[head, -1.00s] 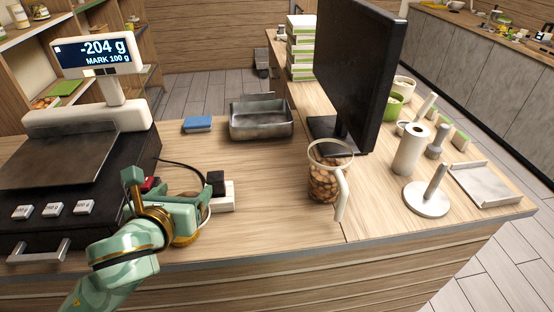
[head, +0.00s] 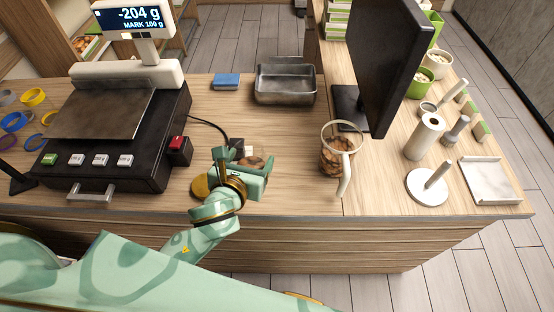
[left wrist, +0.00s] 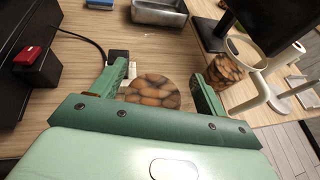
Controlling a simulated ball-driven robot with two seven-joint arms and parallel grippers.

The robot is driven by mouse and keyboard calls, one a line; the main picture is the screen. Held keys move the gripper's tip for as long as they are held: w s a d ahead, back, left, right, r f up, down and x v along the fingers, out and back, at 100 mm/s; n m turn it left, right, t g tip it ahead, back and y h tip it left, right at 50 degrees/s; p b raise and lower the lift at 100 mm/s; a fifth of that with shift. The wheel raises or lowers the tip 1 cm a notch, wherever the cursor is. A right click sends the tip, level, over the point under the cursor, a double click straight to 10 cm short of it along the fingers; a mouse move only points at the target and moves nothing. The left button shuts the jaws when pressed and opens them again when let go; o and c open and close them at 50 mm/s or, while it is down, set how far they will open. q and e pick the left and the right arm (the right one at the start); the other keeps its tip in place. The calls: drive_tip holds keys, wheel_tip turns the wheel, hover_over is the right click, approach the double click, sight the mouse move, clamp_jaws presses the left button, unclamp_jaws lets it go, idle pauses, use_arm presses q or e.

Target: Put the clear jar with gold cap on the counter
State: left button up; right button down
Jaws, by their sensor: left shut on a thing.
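My left gripper (head: 245,180) is low over the counter (head: 290,150), near its front edge. It is shut on a clear jar of brown nuts (head: 254,161). In the left wrist view the jar (left wrist: 152,91) shows as a round, nut-filled face between the two fingers (left wrist: 155,90). Its cap is not clearly seen in either view. A round gold-coloured piece (head: 200,187) shows left of the gripper; I cannot tell whether it is the jar's cap. I cannot tell whether the jar touches the counter. My right gripper is not in view.
A clear jug of nuts (head: 336,160) with a white handle stands right of the gripper. A black scale (head: 120,155) with a red button block (head: 178,145) is left. A metal tray (head: 286,97) and blue sponge (head: 226,81) lie behind. A monitor (head: 375,60) stands right.

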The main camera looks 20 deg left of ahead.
use_arm(q)
drive_tip(key=shift+w+d+f+b, duration=0.65)
drive_tip(key=shift+w+d+f, duration=0.3)
drive_tip(key=shift+f, duration=0.75)
drive_tip(key=shift+w+d+f+b, duration=0.75)
drive_tip(key=shift+w+f, duration=0.45)
drive_tip(key=shift+f, duration=0.55)
drive_tip(key=shift+w+d+f+b, duration=0.55)
drive_tip(key=shift+w+d+f, duration=0.45)
drive_tip(key=shift+f, duration=0.7)
drive_tip(key=shift+a+f, duration=0.15)
drive_tip(key=o, duration=1.2)
drive_tip(key=shift+s+r, duration=0.25)
drive_tip(key=shift+s, duration=0.05)
drive_tip(key=p+v, duration=0.1)
drive_tip(key=v, duration=1)
